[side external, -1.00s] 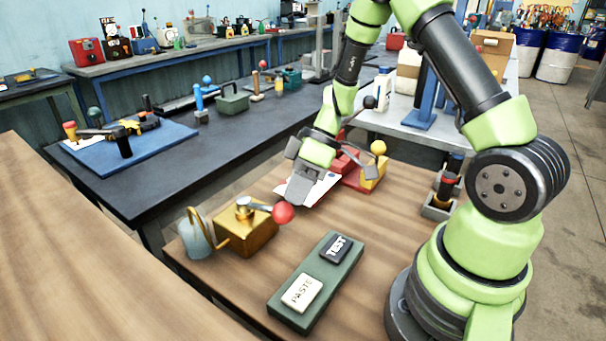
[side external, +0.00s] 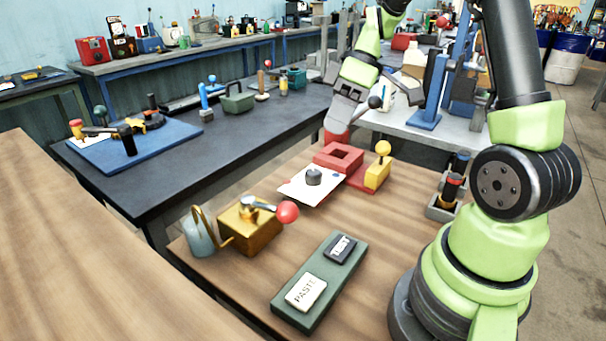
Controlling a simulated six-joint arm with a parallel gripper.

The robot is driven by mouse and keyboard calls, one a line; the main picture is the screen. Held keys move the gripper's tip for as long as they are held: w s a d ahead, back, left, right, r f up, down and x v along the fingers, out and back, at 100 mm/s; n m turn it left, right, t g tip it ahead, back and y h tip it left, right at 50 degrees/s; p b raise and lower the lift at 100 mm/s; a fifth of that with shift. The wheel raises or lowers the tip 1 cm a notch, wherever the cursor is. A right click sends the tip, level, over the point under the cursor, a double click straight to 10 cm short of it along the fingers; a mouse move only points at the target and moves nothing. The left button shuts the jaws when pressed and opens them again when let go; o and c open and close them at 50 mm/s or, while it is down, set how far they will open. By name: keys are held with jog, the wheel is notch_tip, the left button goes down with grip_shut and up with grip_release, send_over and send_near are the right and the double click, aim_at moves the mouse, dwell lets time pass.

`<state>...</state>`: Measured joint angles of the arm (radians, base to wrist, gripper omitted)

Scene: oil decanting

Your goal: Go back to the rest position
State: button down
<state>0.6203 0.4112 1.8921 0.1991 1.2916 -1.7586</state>
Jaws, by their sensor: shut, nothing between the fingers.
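My gripper (side external: 340,116) is up at the back of the wooden table, above and behind the red block (side external: 339,158). Its grey fingers look shut, with nothing seen held in them. A red part shows just below the fingertips, and I cannot tell clearly what it belongs to. The white sheet (side external: 297,190) with a dark round knob (side external: 314,176) lies in front of the red block, clear of my gripper. The brass box (side external: 250,236) with a red-ball lever (side external: 287,212) stands at the front left.
A green board (side external: 284,300) holds the PASTE (side external: 306,291) and TEST (side external: 341,248) blocks. A yellow block with a ball knob (side external: 377,175) stands right of the red block. A grey holder (side external: 443,207) is at the right edge. A watering can (side external: 198,236) is left.

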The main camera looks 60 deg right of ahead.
jog(key=s+a+r+m+t+h, duration=0.3)
jog(key=s+a+r+m+t, duration=0.2)
jog(key=s+a+r+m, duration=0.4)
jog(key=s+a, duration=0.2)
jog(key=shift+s+a+r+t+h, duration=0.3)
jog(key=shift+s+a+h, duration=0.05)
jog(key=shift+s+h, duration=0.05)
